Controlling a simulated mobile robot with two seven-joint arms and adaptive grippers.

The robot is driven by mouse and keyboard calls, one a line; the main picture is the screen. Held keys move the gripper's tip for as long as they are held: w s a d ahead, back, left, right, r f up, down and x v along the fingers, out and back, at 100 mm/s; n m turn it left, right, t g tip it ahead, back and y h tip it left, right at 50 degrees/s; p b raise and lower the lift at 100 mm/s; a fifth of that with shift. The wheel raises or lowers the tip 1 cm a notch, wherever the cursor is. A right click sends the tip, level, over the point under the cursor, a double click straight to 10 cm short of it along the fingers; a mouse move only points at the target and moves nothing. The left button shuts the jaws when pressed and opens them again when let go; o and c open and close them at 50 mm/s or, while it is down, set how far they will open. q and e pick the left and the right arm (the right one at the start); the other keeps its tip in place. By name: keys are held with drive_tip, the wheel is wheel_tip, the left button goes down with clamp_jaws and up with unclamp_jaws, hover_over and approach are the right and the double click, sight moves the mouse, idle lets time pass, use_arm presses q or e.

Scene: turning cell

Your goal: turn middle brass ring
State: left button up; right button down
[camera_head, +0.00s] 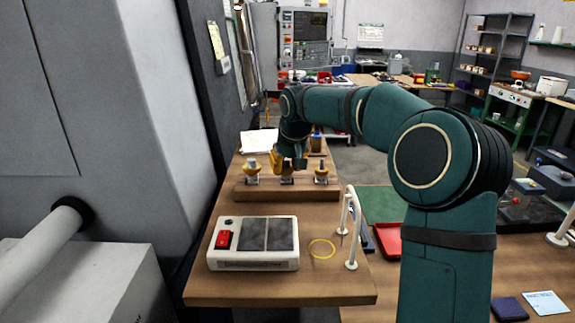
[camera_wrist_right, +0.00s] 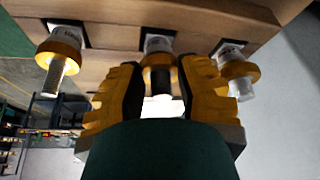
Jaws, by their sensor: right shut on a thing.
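Three brass rings sit on pale posts along a wooden block (camera_head: 290,190). The middle brass ring (camera_head: 287,180) is partly hidden under my right gripper (camera_head: 290,163) in the head view. In the right wrist view, the middle ring (camera_wrist_right: 157,60) lies between the black-padded fingers of my right gripper (camera_wrist_right: 160,85), which is shut on it. The left ring (camera_head: 252,172) and the right ring (camera_head: 321,172) stand free on either side. The exact finger contact is hard to see. My left gripper is not in view.
A grey box with a red switch (camera_head: 253,243) sits on the wooden bench in front of the block. A yellow loop (camera_head: 322,249) and a white rail (camera_head: 351,230) are to its right. A red tray (camera_head: 387,240) lies beyond the rail. A large grey cabinet (camera_head: 110,110) stands at left.

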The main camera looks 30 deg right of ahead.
drive_tip(key=m, duration=0.1)
drive_tip(key=m+h, duration=0.1)
drive_tip(key=m, duration=0.1)
drive_tip(key=shift+a+f+g, duration=0.1)
drive_tip(key=shift+a+g, duration=0.1)
drive_tip(key=shift+g, duration=0.1)
drive_tip(key=shift+w+m+g+h+p, duration=0.1)
drive_tip(key=shift+m+g+h+p, duration=0.45)
drive_tip(key=shift+m, duration=1.55)
drive_tip(key=shift+h, duration=0.25)
drive_tip(key=shift+c, duration=2.2)
unclamp_jaws()
